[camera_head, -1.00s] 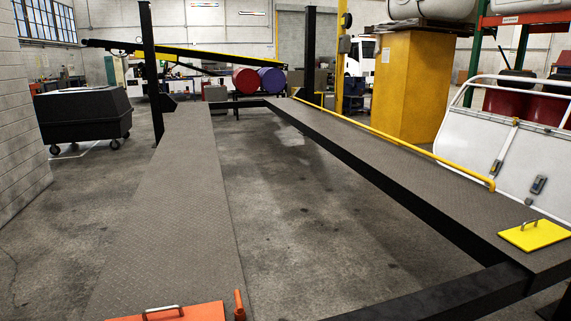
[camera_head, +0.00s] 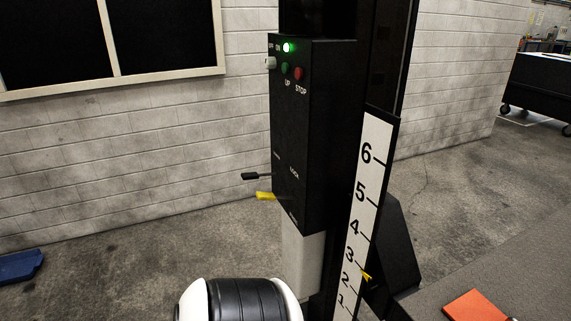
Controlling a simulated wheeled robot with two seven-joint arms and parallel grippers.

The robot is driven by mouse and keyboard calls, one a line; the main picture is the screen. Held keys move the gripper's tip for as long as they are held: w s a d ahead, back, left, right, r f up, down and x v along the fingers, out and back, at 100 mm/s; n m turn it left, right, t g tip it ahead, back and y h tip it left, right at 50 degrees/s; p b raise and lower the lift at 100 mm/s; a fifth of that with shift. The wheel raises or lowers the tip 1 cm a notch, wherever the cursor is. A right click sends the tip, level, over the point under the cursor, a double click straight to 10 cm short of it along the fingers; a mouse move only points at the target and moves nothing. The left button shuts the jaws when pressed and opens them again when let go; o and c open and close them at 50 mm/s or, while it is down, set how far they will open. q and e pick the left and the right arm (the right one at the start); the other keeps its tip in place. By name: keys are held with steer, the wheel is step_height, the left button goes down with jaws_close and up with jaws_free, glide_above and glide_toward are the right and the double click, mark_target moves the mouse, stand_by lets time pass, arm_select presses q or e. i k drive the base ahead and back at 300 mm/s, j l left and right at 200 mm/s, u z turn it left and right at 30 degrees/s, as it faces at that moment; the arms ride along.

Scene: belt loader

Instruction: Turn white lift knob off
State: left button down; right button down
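The white lift knob (camera_head: 271,63) is on the upper left edge of a black control box (camera_head: 300,140), below small lettering that seems to read OFF and ON. It is small, and I cannot tell which way it is turned. A green light (camera_head: 289,47) glows beside it. A green UP button (camera_head: 285,68) and a red STOP button (camera_head: 298,73) sit to its right. Neither gripper is in view. A white and black rounded part at the bottom looks like my own arm.
A black lever (camera_head: 256,176) and a yellow lever (camera_head: 266,196) stick out left from the box. A black post with a numbered scale (camera_head: 365,190) stands to the right. A grey ramp (camera_head: 520,255) lies at lower right. A block wall (camera_head: 150,150) is behind.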

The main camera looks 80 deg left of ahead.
mark_target(270, 62)
steer(key=u, duration=2.25)
